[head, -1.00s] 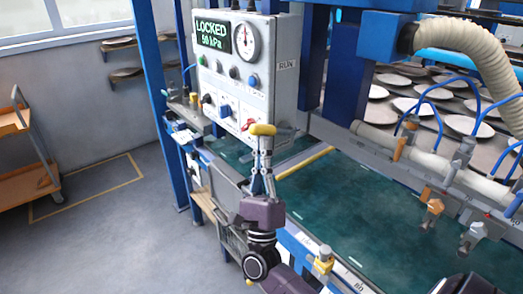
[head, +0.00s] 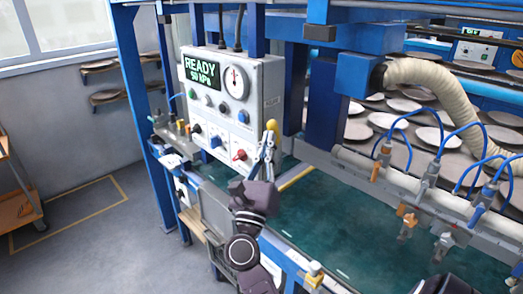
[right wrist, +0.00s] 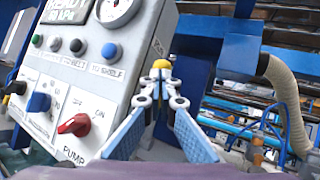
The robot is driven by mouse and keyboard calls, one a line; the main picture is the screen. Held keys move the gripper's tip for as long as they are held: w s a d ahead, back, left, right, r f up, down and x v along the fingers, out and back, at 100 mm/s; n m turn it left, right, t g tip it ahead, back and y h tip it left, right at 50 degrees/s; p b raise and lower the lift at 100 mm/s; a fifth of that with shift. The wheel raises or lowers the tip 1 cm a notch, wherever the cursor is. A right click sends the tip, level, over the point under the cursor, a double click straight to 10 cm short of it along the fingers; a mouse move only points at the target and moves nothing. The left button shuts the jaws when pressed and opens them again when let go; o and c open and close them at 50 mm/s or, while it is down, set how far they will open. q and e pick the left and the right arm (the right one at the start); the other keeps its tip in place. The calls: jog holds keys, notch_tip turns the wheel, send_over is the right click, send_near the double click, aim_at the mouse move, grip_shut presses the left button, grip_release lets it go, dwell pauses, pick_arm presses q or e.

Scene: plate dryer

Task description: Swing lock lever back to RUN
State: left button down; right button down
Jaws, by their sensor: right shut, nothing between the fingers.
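The lock lever shows as a yellow grip (head: 272,126) at the right side of the control box (head: 225,110). Its display reads READY and 50 kPa. My right gripper (head: 268,142) is shut, with its fingertips close to the yellow grip. In the right wrist view the grip (right wrist: 161,64) sits just beyond the closed fingertips (right wrist: 160,78), not between them. I cannot tell whether they touch. The rest of the lever is mostly hidden by the fingers. My left gripper is not in view.
A red PUMP knob (right wrist: 74,124) and a blue knob (right wrist: 39,102) are on the box front, left of my fingers. A ribbed hose (head: 440,85) and a rail with valves (head: 400,185) lie to the right. A green bed (head: 350,225) stretches below.

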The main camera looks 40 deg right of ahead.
jog(key=shift+w+d+r, duration=0.1)
jog(key=shift+d+r, duration=0.25)
jog(key=shift+d, duration=0.25)
jog(key=shift+d+r, duration=0.3)
jog(key=shift+d, duration=0.25)
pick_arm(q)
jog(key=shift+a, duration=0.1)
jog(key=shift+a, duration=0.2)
pick_arm(e)
jog(key=shift+r, duration=0.1)
jog(key=shift+s+a+f, duration=0.25)
jog(key=shift+f, duration=0.1)
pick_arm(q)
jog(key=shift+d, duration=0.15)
pick_arm(e)
jog(key=v, duration=1.1)
jog(key=shift+a, duration=0.15)
